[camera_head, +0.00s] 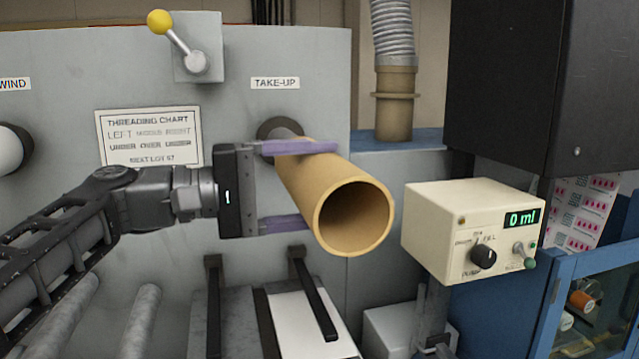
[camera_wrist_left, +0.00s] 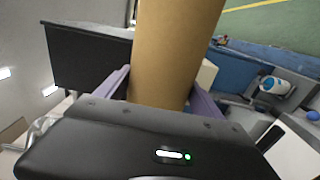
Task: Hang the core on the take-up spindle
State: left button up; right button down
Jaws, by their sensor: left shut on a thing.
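The core (camera_head: 345,205) is a hollow brown cardboard tube, held roughly level with its open end toward the camera. Its far end is in front of the dark round take-up spindle mount (camera_head: 280,127) under the TAKE-UP label (camera_head: 275,83). The spindle itself is hidden, and I cannot tell whether the core is around it. My left gripper (camera_head: 295,185) is shut on the core, with purple fingers above and below it. In the left wrist view the core (camera_wrist_left: 172,50) stands between both fingers. My right gripper is not in view.
A cream control box (camera_head: 468,230) reading 0 ml stands close right of the core. A yellow-knobbed lever (camera_head: 178,42) is above left on the grey panel. Rollers (camera_head: 140,320) and black bars (camera_head: 312,295) lie below. A black cabinet (camera_head: 505,80) is at upper right.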

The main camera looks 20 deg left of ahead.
pick_arm(q)
jog(key=shift+w+a+p, duration=0.3)
jog(key=shift+w+a, duration=0.15)
jog(key=shift+w, duration=0.3)
jog(key=shift+w+a+p, duration=0.3)
jog(key=shift+w+a, duration=0.15)
jog(key=shift+w, duration=0.25)
jog(key=shift+w+a+p, duration=0.3)
jog(key=shift+w+a, duration=0.15)
jog(key=shift+w, duration=0.3)
jog(key=shift+w+a, duration=1)
jog(key=shift+w, duration=0.6)
jog(key=shift+w+a, duration=1.05)
jog(key=shift+w, duration=0.6)
jog(key=shift+w+a, duration=1)
jog(key=shift+w, duration=1.15)
jog(key=shift+w+a, duration=0.75)
jog(key=shift+w, duration=0.05)
jog(key=shift+a, duration=0.15)
jog(key=shift+f, duration=0.25)
jog(key=o, duration=1.6)
